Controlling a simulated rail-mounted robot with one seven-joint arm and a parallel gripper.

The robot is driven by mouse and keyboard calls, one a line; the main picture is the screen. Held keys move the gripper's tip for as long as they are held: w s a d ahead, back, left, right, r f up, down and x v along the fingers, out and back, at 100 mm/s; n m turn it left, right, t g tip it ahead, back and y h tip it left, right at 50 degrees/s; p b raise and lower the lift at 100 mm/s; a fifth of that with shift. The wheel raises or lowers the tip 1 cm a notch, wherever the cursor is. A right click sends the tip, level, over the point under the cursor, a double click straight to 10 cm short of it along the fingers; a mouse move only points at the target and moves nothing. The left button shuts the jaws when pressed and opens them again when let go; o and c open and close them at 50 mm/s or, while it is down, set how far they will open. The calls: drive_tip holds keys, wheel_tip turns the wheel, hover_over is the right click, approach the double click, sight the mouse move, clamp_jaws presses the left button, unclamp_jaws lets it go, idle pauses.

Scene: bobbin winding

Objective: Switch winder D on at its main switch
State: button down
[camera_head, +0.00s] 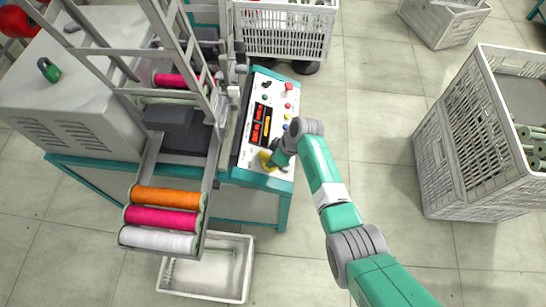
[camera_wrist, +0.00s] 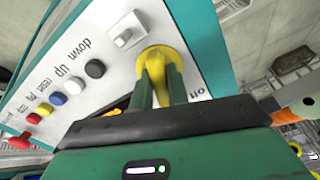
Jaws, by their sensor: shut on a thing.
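The winder's control panel (camera_head: 275,110) is a white sloped face with a teal frame, red digit displays and several coloured buttons. A yellow rotary switch (camera_wrist: 168,52), which looks like the main switch, sits at the panel's near end; its yellow edge also shows in the head view (camera_head: 265,155). My gripper (camera_wrist: 158,78) is shut on the switch's raised yellow handle, one finger on each side. In the head view my gripper (camera_head: 277,158) covers much of the switch. A short label beside the fingers is partly hidden. I see no letter naming the winder.
A small white rocker (camera_wrist: 126,30) and buttons marked up, down and reset lie beside the switch. Orange, pink and white spools (camera_head: 165,217) hang at the winder's front. A crate with green bobbins (camera_head: 450,160) stands right; an empty tray (camera_head: 205,275) lies below.

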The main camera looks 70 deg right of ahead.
drive_tip(key=shift+m+p, duration=0.3)
drive_tip(key=shift+m, duration=0.7)
drive_tip(key=c, duration=1.4)
unclamp_jaws()
drive_tip(key=shift+o, duration=0.2)
drive_tip(key=p+v, duration=0.3)
drive_tip(key=v, duration=0.5)
drive_tip(key=shift+f, duration=0.1)
